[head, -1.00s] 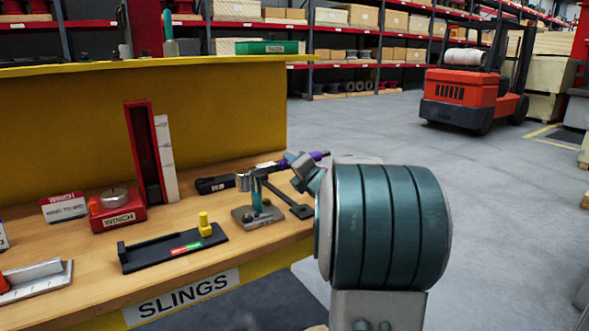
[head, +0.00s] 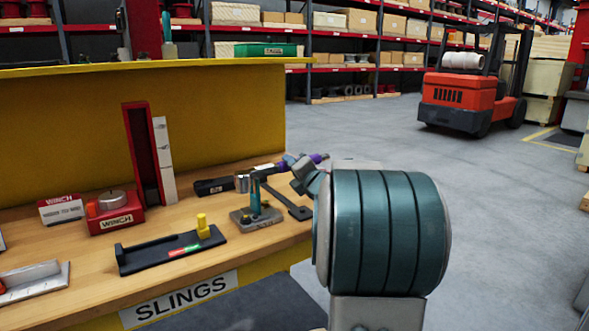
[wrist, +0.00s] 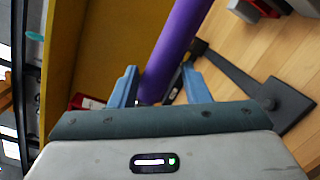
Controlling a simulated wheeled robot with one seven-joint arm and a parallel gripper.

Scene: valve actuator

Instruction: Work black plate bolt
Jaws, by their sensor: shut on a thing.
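The black plate (head: 150,256) lies on the wooden bench, with a raised end at its left. A yellow bolt (head: 203,226) stands upright at its right end. A red and green label is on its front. My gripper (head: 297,163) is at the bench's right side, behind and to the right of the plate. In the wrist view my gripper (wrist: 160,88) is shut on a purple handle (wrist: 176,45), which runs between its fingers. Its exact contact is partly hidden by the gripper body. The plate and bolt cannot be made out in the wrist view.
A grey stand with a teal post (head: 255,200) is just left of my gripper, near a black bar with a flat foot (head: 300,212). A red winch box (head: 116,220) and a tall red channel (head: 143,155) stand farther left. A yellow panel (head: 60,120) backs the bench.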

